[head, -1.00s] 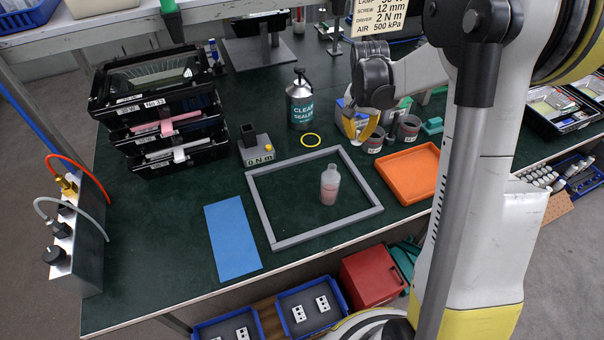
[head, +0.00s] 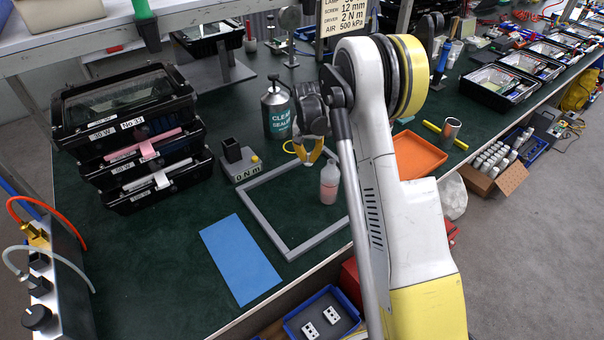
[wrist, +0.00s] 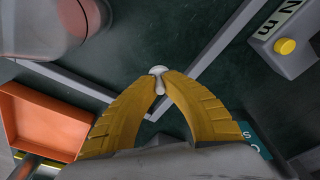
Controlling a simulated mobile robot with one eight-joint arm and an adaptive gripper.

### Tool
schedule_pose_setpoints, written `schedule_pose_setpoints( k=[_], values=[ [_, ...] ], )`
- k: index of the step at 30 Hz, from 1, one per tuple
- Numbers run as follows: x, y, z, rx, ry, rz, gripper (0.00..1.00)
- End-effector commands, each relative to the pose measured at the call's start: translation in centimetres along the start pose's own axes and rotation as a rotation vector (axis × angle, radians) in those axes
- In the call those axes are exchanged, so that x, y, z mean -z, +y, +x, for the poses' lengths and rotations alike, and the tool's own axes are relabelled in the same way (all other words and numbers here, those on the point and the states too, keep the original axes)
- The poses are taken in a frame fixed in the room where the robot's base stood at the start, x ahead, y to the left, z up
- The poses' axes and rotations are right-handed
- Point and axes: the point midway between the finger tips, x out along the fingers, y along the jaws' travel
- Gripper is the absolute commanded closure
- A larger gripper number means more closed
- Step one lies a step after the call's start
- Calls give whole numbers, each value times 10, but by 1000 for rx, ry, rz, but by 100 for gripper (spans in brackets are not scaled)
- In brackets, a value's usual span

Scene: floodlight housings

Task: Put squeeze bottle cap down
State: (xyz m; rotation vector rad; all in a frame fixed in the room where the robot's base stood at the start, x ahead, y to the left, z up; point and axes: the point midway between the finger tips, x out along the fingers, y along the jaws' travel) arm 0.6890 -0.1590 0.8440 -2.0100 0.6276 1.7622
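My gripper (wrist: 160,84) is shut on a small whitish squeeze bottle cap (wrist: 158,71), pinched between its two yellow fingertips in the wrist view. In the head view my gripper (head: 309,163) hangs over the back part of the grey frame (head: 262,222), just left of and behind the squeeze bottle; I cannot make out the cap there. The squeeze bottle (head: 329,184) stands upright inside the frame, translucent with pinkish contents. It shows large and close at the upper left of the wrist view (wrist: 60,25). The cap appears above the green bench; I cannot tell its height.
A blue mat (head: 240,258) lies at the left front, an orange tray (head: 418,153) at the right. Inside the frame, left of the bottle, is bare bench.

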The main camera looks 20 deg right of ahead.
Motion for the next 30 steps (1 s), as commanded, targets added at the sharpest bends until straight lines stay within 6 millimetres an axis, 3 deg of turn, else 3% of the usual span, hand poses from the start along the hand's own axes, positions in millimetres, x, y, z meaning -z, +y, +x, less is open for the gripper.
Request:
schedule_pose_setpoints(
  k=[5, 8, 15, 27, 28, 29, 30],
  values=[
    [-6, -18, 11, -1, 0, 0, 100],
    [-8, -20, 17, -1, 0, 1, 100],
    [-12, -19, 51, -1, 0, 0, 100],
    [-12, -19, 55, -1, 0, 0, 100],
    [-12, -19, 54, -1, 0, 0, 84],
    [-12, -19, 54, -1, 0, 0, 75],
    [-12, -19, 54, -1, 0, 0, 72]
  ],
)
